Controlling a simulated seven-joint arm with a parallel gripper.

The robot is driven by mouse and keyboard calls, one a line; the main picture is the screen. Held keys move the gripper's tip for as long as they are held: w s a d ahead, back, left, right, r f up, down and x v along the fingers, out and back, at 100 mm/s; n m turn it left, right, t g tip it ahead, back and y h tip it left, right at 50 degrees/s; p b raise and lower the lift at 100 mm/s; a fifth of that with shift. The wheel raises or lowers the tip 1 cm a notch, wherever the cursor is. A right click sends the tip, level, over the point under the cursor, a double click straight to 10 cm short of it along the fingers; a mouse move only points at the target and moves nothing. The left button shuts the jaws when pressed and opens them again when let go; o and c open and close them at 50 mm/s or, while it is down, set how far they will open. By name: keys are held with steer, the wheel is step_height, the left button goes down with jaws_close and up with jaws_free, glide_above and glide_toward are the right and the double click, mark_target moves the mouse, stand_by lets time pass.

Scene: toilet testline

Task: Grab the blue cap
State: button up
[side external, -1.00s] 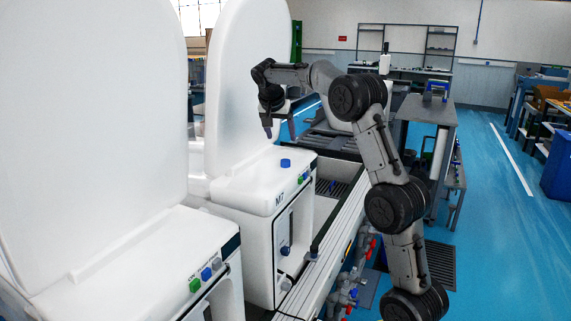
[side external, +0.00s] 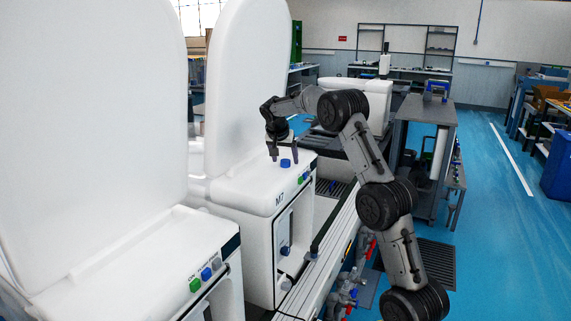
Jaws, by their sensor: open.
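The blue cap (side external: 285,163) is a small round piece on the white top of the toilet unit marked M7 (side external: 255,193). My gripper (side external: 284,157) points down over that top, with its two dark fingers apart. One fingertip shows to the left of the cap and one to its right. The cap appears between the fingers, and nothing seems held. I cannot tell from this view whether the fingers touch the cap.
The raised white lid (side external: 245,85) stands just behind and left of my gripper. Green and blue buttons (side external: 303,178) sit on the unit's right front edge. Another white unit (side external: 135,265) is in the near left. A grey cart (side external: 425,115) stands to the right.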

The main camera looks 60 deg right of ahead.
steer(key=shift+d+f, duration=0.15)
steer(key=shift+f, duration=0.15)
jaws_close()
stand_by(0.3)
